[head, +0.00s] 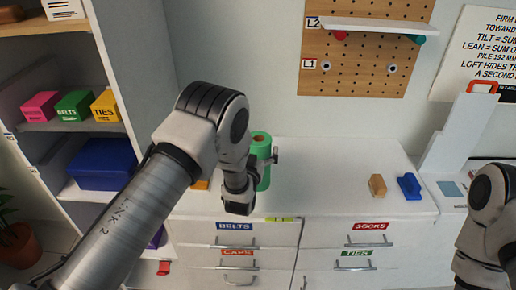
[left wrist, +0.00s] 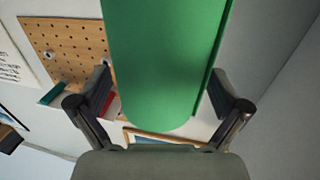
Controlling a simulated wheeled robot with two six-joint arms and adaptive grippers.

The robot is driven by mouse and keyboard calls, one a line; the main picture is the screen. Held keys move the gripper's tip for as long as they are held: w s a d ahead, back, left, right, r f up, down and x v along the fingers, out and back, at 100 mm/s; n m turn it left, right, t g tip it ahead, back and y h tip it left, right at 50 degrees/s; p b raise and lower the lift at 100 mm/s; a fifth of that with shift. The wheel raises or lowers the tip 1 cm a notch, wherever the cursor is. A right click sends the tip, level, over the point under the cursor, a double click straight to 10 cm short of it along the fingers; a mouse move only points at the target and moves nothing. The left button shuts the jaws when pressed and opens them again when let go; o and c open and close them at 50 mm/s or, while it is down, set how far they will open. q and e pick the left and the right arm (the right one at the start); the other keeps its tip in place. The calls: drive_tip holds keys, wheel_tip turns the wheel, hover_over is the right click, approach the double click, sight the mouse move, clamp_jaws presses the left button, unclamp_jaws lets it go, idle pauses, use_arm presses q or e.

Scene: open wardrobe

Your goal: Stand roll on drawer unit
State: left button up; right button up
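The green roll (head: 262,170) is upright over the left part of the white drawer unit's top (head: 325,185), its tan core facing up. I cannot tell whether its base touches the top.
A tan block (head: 377,186) and a blue object (head: 409,186) stand on the right of the unit's top. The middle is clear. A pegboard (head: 365,60) with a white shelf hangs behind. A shelf cabinet (head: 110,60) with coloured boxes stands left.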

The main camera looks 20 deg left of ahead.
use_arm(q)
drive_tip(key=shift+s, duration=0.25)
drive_tip(key=s+d+b, duration=0.1)
drive_tip(key=s+b, duration=0.1)
drive_tip(key=s, duration=0.9)
drive_tip(key=s+a+f+g, duration=0.2)
drive_tip(key=s+f+g, duration=0.3)
drive_tip(key=s+f, duration=0.3)
drive_tip(key=s+a+f+g, duration=0.3)
drive_tip(key=s+f+g, duration=0.3)
drive_tip(key=f, duration=0.5)
drive_tip(key=s+f+g+h, duration=0.1)
drive_tip(key=s+f+g, duration=0.1)
drive_tip(key=s, duration=0.8)
drive_tip(key=s+f+g, duration=0.3)
drive_tip(key=s+g, duration=0.2)
drive_tip(key=s, duration=0.5)
drive_tip(key=shift+f+m+h, duration=0.2)
drive_tip(key=shift+m+h, duration=0.1)
drive_tip(key=shift+h, duration=0.1)
